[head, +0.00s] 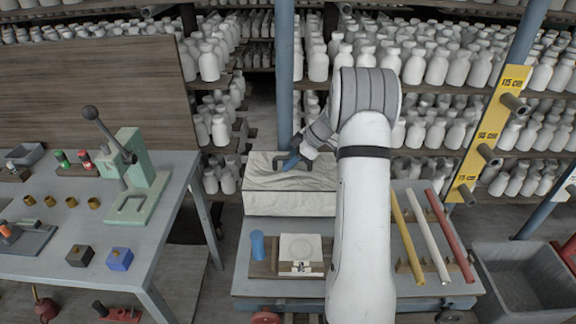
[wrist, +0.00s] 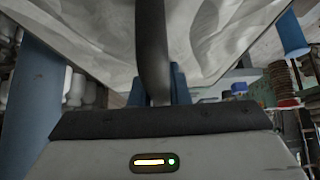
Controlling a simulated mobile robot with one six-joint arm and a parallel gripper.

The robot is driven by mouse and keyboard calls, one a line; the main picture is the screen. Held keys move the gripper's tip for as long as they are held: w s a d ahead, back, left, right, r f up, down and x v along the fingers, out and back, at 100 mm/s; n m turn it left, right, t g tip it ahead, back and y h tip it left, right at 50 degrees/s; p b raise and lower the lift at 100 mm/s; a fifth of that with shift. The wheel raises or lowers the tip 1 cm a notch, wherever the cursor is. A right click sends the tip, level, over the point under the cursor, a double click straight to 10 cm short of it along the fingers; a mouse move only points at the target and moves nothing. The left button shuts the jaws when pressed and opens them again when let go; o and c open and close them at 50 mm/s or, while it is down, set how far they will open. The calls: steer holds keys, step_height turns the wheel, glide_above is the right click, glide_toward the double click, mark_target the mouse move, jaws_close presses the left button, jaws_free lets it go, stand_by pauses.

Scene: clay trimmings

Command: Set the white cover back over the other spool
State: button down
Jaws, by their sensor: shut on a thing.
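A white box-shaped cover (head: 290,203) with grey veining has a dark handle (head: 310,161) on top. My gripper (head: 291,161), with blue fingers, is shut on that handle. In the wrist view, the handle (wrist: 152,45) runs between the blue fingers (wrist: 160,86) and the veined white cover (wrist: 225,35) fills the upper part. The cover is at the back of the grey cart (head: 245,285); I cannot tell whether it rests there or hangs just above. Small green (head: 62,158) and red (head: 84,160) cylinders on the left table may be spools. Anything under the cover is hidden.
On the cart are a blue cylinder (head: 257,245), a white block (head: 300,247) with a round mark, and yellow, white and red rods (head: 432,235). A green lever press (head: 135,180) stands on the left table (head: 150,245). A grey bin (head: 520,280) is at right. Bottle shelves stand behind.

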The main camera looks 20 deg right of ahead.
steer(key=shift+f, duration=0.75)
steer(key=shift+f, duration=0.1)
steer(key=c, duration=1.4)
jaws_free()
steer(key=shift+o, duration=0.2)
